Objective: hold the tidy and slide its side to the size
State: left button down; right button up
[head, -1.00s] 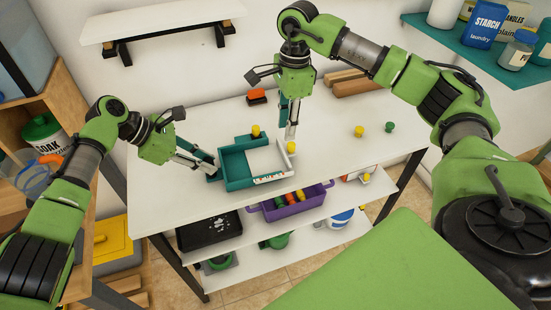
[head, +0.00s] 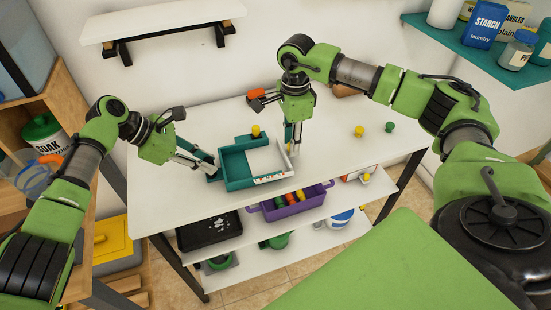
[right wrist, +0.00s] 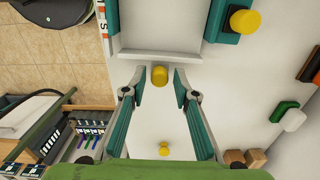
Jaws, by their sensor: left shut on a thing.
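The tidy is a teal open frame (head: 237,184) on the white table, with a pale sliding side (head: 283,158) at its right. A yellow knob (right wrist: 159,75) stands on that side's outer edge, and another yellow knob (head: 256,131) sits on the teal back part. My left gripper (head: 212,167) is shut on the tidy's left wall. My right gripper (head: 291,149) points down at the sliding side. In the right wrist view its fingers (right wrist: 158,84) are apart, one on each side of the edge knob, with gaps visible. The head view mostly hides this knob behind the fingers.
An orange-red item (head: 256,94) lies at the back. Below, a shelf holds a purple bin (head: 293,208) and a black tray (head: 208,231). The table's right part is mostly clear.

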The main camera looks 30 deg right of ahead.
grip_shut()
jog(key=shift+s+d, duration=0.25)
jog(key=shift+d, duration=0.6)
jog(key=shift+s+d, duration=0.3)
jog(key=shift+d, duration=0.5)
jog(key=shift+s+d, duration=0.25)
jog(key=shift+d, duration=0.6)
jog(key=shift+s+d, duration=0.1)
jog(key=shift+d, duration=0.3)
jog(key=shift+o, duration=1.3)
grip_release()
jog(key=shift+r, duration=0.15)
